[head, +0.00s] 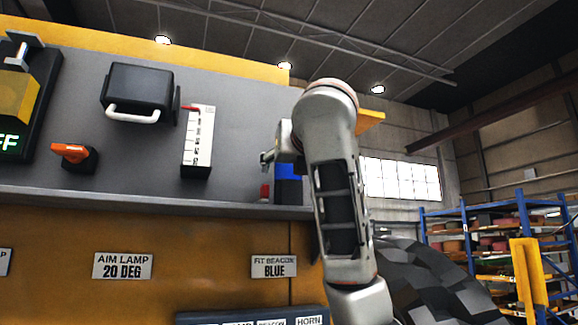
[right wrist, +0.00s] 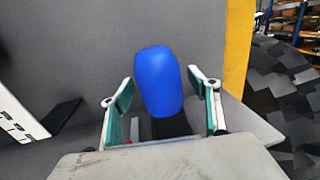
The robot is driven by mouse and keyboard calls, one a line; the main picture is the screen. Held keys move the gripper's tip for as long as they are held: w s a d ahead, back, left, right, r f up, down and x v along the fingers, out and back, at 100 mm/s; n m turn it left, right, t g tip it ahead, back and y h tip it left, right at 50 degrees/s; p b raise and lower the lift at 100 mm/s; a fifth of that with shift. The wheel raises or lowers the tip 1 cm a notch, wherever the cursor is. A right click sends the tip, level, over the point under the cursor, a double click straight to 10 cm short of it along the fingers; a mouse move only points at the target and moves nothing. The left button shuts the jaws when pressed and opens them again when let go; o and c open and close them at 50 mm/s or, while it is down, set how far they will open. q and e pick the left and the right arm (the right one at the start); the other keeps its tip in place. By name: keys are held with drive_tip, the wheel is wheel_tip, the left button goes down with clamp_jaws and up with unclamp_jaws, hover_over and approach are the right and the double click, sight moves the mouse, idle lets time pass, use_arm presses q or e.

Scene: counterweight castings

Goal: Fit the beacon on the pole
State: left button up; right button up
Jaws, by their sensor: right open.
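The blue beacon (right wrist: 158,80) is a rounded cylinder between the two spread fingers of my right gripper (right wrist: 160,88). A gap shows on both sides, so the fingers are apart from it. In the head view my right gripper (head: 268,158) is partly hidden by my own arm. The blue beacon (head: 288,171) shows just behind it, above a dark piece (head: 288,191) on the ledge. I cannot tell whether that dark piece is a holder or the pole. A small red piece (head: 264,191) stands beside it. My left gripper is out of view.
The grey panel carries a black lamp (head: 140,90) with a white handle, a white scale (head: 198,142) and an orange knob (head: 72,153). A ledge (head: 150,200) runs below. A sign (head: 273,267) reads "FIT BEACON BLUE". Blue shelving (head: 465,225) stands far right.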

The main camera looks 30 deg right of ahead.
drive_tip(key=v, duration=1.2)
idle(0.3)
